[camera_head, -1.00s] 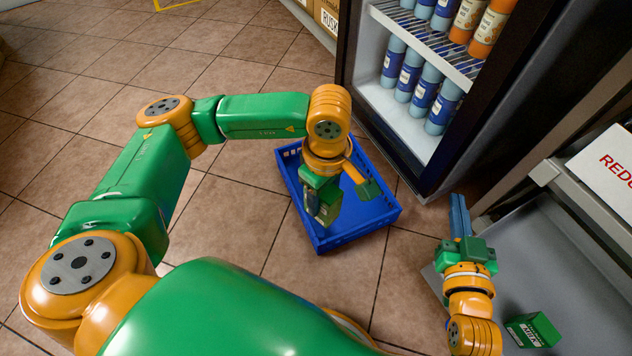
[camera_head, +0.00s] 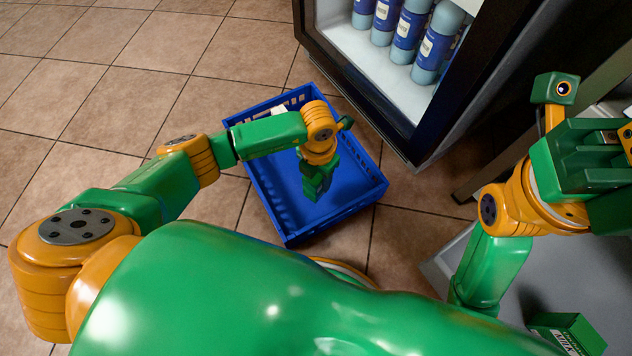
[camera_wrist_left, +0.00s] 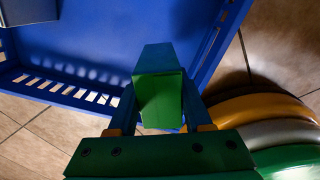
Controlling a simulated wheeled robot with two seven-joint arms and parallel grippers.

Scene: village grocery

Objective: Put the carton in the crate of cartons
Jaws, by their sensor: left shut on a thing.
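The blue crate (camera_head: 272,205) stands on the floor in front of the fridge. My left gripper (camera_head: 318,182) is over the crate, pointing down. In the left wrist view the left gripper (camera_wrist_left: 162,105) is shut on a green carton (camera_wrist_left: 160,102), with the blue crate (camera_wrist_left: 100,45) beneath it. I cannot tell whether the carton touches the crate floor. A pale thing (camera_head: 279,112) shows at the crate's far end, partly hidden by my arm. My right gripper (camera_head: 590,160) is raised at the right; its fingers are not clear.
Another green carton (camera_head: 568,335) lies on a grey surface (camera_head: 510,300) at the lower right. The open-fronted fridge (camera_head: 395,75) with blue bottles (camera_head: 410,30) stands close behind the crate. Tiled floor (camera_head: 110,100) is clear to the left.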

